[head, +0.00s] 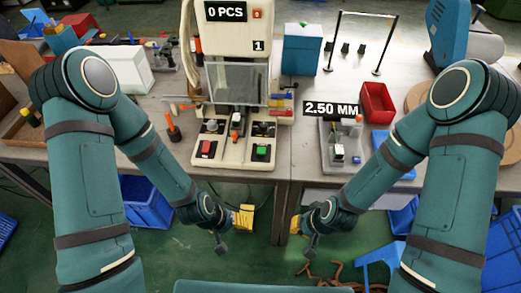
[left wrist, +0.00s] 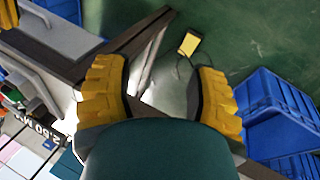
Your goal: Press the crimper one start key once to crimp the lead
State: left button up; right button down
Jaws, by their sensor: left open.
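Crimper one (head: 231,75) is a cream machine marked 1 at the middle of the bench, with a display reading 0 PCS. Its front base carries a green key (head: 262,151) on the right and a red key (head: 208,148) on the left; which is the start key is not labelled. A clear guard covers its middle. No lead can be made out. My left gripper (head: 243,218) is in front of and below the bench edge, apart from both keys. In the left wrist view its yellow fingers (left wrist: 160,95) are apart and empty. My right gripper (head: 296,225) hangs nearby, its opening unclear.
Right of the crimper stands a grey fixture (head: 340,155) under a 2.50 MM sign (head: 331,109), with a red bin (head: 377,102) beyond. A blue crate (head: 147,200) stands on the floor below. Open floor lies in front of the bench.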

pick_arm(q)
jog(key=shift+o, duration=0.2)
grip_shut()
dwell(1.0)
